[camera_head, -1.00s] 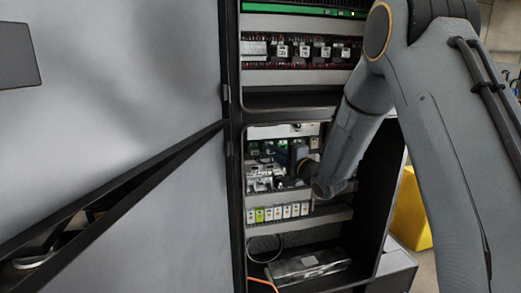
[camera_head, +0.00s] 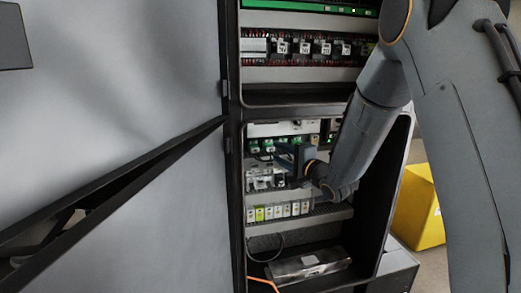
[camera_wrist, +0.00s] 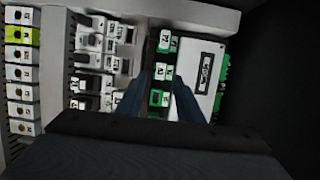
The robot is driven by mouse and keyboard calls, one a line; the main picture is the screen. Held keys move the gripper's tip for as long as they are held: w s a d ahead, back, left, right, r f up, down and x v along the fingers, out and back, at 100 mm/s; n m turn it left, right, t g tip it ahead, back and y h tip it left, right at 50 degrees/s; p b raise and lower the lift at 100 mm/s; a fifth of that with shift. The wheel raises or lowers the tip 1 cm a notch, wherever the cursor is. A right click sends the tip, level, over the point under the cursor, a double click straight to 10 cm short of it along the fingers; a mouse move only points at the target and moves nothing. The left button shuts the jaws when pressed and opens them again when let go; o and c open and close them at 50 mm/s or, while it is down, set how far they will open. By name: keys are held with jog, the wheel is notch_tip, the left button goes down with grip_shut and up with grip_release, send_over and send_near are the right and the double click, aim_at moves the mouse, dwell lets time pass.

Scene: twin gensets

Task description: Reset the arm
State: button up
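My arm reaches from the right into the lower bay of an open dark cabinet (camera_head: 232,180). My gripper (camera_head: 295,160) is in front of the modules in that bay, and its fingertips are hard to make out in the head view. In the wrist view, the two dark blue fingers of my gripper (camera_wrist: 161,90) stand apart with nothing seen between them. They point toward green terminal blocks and a white module (camera_wrist: 203,72). I cannot tell whether the fingers touch anything.
A row of small white breakers with one yellow-green one (camera_head: 259,214) sits below the gripper. Grey relays (camera_wrist: 97,62) are beside the fingers. A large grey door (camera_head: 115,80) stands open at left. A yellow box (camera_head: 415,210) is on the floor at right.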

jog(key=s+d+f+n+g+h+b, duration=0.2)
jog(key=s+d+f+n+g+h, duration=0.3)
jog(key=s+d+f+h, duration=0.55)
jog(key=s+d+f+n+g, duration=0.2)
jog(key=s+f+n+g, duration=0.1)
jog(key=s, duration=1)
jog(key=s+d+f+n+g, duration=0.3)
jog(key=s+g, duration=0.2)
jog(key=s, duration=0.9)
jog(key=shift+d+f+g, duration=0.2)
jog(key=shift+g, duration=0.1)
